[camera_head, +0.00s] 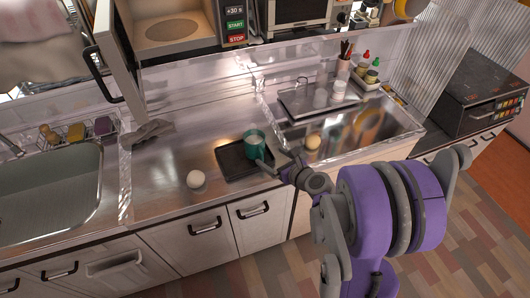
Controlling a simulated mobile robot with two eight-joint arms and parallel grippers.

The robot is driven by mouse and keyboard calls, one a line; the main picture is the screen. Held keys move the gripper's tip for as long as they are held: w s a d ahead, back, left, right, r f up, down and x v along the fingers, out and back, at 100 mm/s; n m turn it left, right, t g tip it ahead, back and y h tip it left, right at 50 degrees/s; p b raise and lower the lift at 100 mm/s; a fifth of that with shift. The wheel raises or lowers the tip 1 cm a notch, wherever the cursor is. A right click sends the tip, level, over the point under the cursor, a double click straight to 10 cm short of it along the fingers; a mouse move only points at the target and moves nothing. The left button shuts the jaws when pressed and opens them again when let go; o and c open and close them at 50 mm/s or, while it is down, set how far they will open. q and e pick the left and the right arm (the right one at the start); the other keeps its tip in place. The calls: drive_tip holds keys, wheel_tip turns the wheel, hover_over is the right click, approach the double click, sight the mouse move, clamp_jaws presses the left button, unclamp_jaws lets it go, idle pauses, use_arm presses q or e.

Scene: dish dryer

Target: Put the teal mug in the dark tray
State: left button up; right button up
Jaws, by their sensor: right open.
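The teal mug (253,146) stands upright at the back right part of the dark tray (234,164), and it appears to rest on the tray. The tray lies flat on the steel counter near its front edge. My right gripper (271,154) is open, just right of the mug and close to it. Whether a finger touches the mug cannot be told at this size. Part of the mug's right side and the tray's right edge are hidden by the gripper. My left gripper is out of view.
A white round object (195,179) is on the counter left of the tray. A grey cloth or glove (150,131) lies farther back. A sink (50,190) is at the left.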

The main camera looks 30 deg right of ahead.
drive_tip(key=shift+s+r, duration=0.2)
drive_tip(key=shift+s, duration=0.25)
drive_tip(key=shift+s+a+r, duration=0.1)
drive_tip(key=shift+s+a, duration=0.05)
drive_tip(key=shift+s, duration=0.05)
drive_tip(key=s+a+n+g+y, duration=0.1)
drive_tip(key=s+a+n+g, duration=0.25)
drive_tip(key=a+n, duration=0.5)
drive_tip(key=s+a+n+g+y, duration=0.15)
drive_tip(key=s+a+n, duration=0.35)
drive_tip(key=n, duration=0.7)
drive_tip(key=s+a+r+n+g+h, duration=0.1)
drive_tip(key=s+a+n+g+h, duration=0.1)
drive_tip(key=s+n, duration=0.6)
drive_tip(key=n+g, duration=0.1)
drive_tip(key=n, duration=0.6)
drive_tip(key=shift+s+a+h, duration=0.3)
drive_tip(key=shift+a+h, duration=0.05)
drive_tip(key=shift+n, duration=0.25)
